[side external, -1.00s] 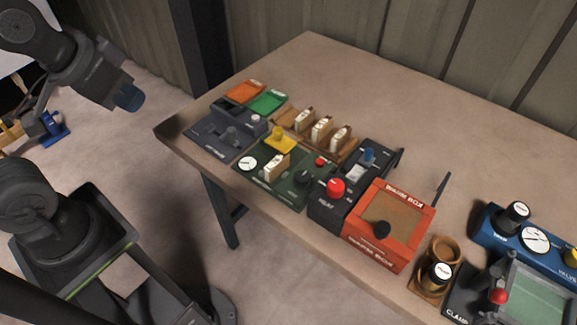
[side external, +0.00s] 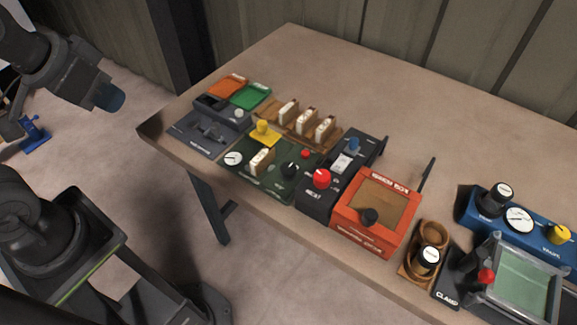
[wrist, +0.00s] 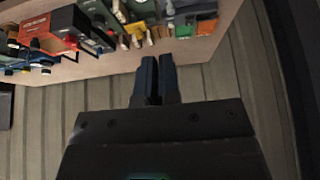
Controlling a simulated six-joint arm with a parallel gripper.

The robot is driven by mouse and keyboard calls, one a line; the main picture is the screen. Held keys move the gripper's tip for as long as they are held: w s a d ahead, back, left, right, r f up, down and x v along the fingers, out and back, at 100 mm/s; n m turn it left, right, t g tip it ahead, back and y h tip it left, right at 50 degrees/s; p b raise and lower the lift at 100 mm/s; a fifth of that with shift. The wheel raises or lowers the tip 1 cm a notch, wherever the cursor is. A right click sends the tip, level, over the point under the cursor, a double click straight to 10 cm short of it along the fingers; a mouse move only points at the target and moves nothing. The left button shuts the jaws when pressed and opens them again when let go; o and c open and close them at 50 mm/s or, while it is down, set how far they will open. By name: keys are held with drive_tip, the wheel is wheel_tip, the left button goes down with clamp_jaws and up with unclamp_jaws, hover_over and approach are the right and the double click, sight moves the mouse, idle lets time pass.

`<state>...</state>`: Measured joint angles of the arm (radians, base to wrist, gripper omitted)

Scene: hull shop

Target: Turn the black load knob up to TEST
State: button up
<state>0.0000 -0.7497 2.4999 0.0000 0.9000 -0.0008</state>
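A black knob (side external: 290,170) sits on the green panel (side external: 252,183), between a cream block and the dark box with the red button. Its label and pointer are too small to read, so I cannot tell its setting or confirm that it is the load knob. My gripper (side external: 108,97) hangs at the upper left, off the table's left end and well away from the panel. In the wrist view my gripper (wrist: 157,62) has its two blue fingers side by side, shut, with nothing visible between them.
Other black knobs are on the orange box (side external: 369,216) and the blue valve box (side external: 502,192). The back of the table (side external: 400,105) is clear.

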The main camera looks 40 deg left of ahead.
drive_tip(key=shift+o, duration=0.6)
drive_tip(key=shift+w+d+r, duration=0.1)
drive_tip(key=shift+w+r, duration=0.05)
drive_tip(key=shift+w, duration=0.05)
drive_tip(key=o, duration=0.6)
drive_tip(key=w+d+n+g, duration=0.2)
drive_tip(key=w+d+n, duration=0.2)
drive_tip(key=w, duration=0.3)
drive_tip(key=shift+w+d+r+n+h, duration=0.2)
drive_tip(key=shift+r+n+h, duration=0.1)
drive_tip(key=shift+r, duration=0.1)
drive_tip(key=o, duration=0.3)
drive_tip(key=w+d+f+n+g, duration=0.1)
drive_tip(key=w+d+n, duration=0.1)
drive_tip(key=w+d, duration=0.2)
drive_tip(key=shift+w+f+n, duration=0.3)
drive_tip(key=shift+n, duration=0.1)
drive_tip(key=shift+o, duration=0.2)
drive_tip(key=w+d+f+n+g, duration=0.1)
drive_tip(key=w+d+f+n, duration=0.1)
drive_tip(key=d, duration=0.3)
drive_tip(key=shift+w+f+n, duration=0.4)
drive_tip(key=shift+w+f, duration=0.3)
drive_tip(key=shift+w, duration=0.2)
drive_tip(key=n+g, duration=0.2)
drive_tip(key=n, duration=0.1)
hover_over(288, 168)
wheel_tip(288, 168, down, 5)
wheel_tip(288, 168, down, 14)
drive_tip(key=shift+f, duration=0.1)
